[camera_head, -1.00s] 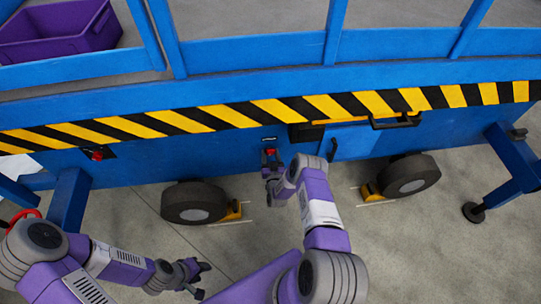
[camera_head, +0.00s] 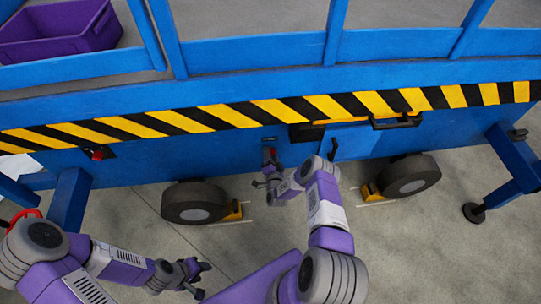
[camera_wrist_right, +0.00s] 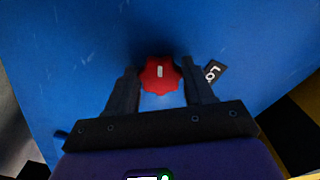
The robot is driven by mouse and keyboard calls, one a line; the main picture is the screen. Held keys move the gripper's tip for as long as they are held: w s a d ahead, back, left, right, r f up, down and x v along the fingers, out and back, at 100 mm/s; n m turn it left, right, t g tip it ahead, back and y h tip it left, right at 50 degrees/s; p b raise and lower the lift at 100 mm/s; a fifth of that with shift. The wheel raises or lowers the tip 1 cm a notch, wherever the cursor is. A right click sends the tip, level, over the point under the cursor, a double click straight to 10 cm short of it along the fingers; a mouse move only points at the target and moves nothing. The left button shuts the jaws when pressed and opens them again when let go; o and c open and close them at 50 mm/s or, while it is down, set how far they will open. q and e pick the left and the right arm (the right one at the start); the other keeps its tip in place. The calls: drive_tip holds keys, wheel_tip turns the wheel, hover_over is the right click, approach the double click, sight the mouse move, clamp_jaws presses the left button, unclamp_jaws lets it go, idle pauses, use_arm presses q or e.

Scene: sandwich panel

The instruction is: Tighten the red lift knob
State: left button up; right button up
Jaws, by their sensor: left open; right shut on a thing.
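The red lift knob (camera_wrist_right: 160,74) is a lobed red knob with a white mark, on the blue panel in the right wrist view. It also shows small in the head view (camera_head: 270,151). My right gripper (camera_wrist_right: 160,82) has one finger on each side of the knob and is shut on it; the exact contact is hard to see. In the head view my right gripper (camera_head: 269,163) reaches the panel there. My left gripper (camera_head: 198,278) is open and empty, low over the floor, well away from the knob.
A label (camera_wrist_right: 213,71) is partly hidden beside the knob. The blue lift (camera_head: 200,160) has a striped band (camera_head: 230,115), wheels (camera_head: 194,202) with yellow chocks, and a black handle (camera_head: 396,121). Another red control (camera_head: 97,154) is at left. A purple crate (camera_head: 60,34) stands behind.

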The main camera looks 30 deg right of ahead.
drive_tip(key=m, duration=2.3)
drive_tip(key=shift+r, duration=0.15)
idle(0.3)
drive_tip(key=o, duration=1)
